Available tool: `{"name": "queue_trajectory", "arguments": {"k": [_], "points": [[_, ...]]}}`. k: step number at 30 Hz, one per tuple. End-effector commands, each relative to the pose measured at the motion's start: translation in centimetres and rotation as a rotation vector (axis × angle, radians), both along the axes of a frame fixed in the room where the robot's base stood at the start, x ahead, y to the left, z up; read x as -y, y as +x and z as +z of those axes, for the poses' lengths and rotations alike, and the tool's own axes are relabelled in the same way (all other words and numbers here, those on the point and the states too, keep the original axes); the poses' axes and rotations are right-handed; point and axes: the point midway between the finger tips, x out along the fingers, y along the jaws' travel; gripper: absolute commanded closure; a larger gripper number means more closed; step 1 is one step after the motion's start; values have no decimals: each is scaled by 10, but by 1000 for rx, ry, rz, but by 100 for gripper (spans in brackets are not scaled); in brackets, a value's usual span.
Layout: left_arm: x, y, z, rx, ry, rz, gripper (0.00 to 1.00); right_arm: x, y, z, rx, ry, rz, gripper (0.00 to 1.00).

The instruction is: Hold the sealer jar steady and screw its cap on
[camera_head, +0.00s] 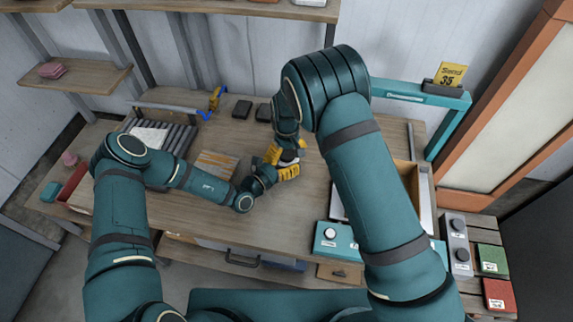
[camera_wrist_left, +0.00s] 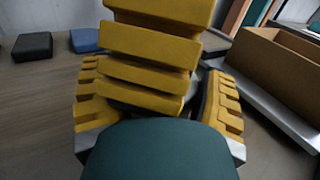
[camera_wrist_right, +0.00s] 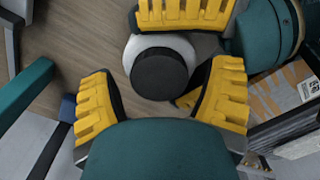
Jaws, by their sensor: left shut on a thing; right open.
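The white jar (camera_wrist_right: 128,58) is seen from above in the right wrist view, with a round dark cap (camera_wrist_right: 160,73) over its top. I cannot tell whether the cap is seated. My left gripper (camera_head: 287,172) is shut on the jar, with yellow fingers around its side. In the head view the jar is mostly hidden by the grippers.
Dark blocks (camera_head: 242,109) lie at the back of the wooden bench (camera_head: 310,185). A rack of rollers (camera_head: 180,138) and a labelled packet (camera_head: 217,163) are to the left. A teal frame (camera_head: 445,100) and an open wooden box (camera_head: 411,183) stand to the right.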

Motion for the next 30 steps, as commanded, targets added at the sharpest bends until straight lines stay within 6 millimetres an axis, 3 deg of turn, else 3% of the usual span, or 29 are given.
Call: {"name": "queue_trajectory", "arguments": {"k": [5, 15, 26, 30], "points": [[0, 0, 0, -1, 1, 0, 100, 0, 0, 6, 2, 1, 0, 20], [0, 0, 0, -1, 1, 0, 100, 0, 0, 43, 0, 1, -1, 20], [0, 0, 0, -1, 1, 0, 100, 0, 0, 46, -2, 1, 9, 19], [0, 0, 0, -1, 1, 0, 100, 0, -3, 51, -15, 7, 94, 19]]}}
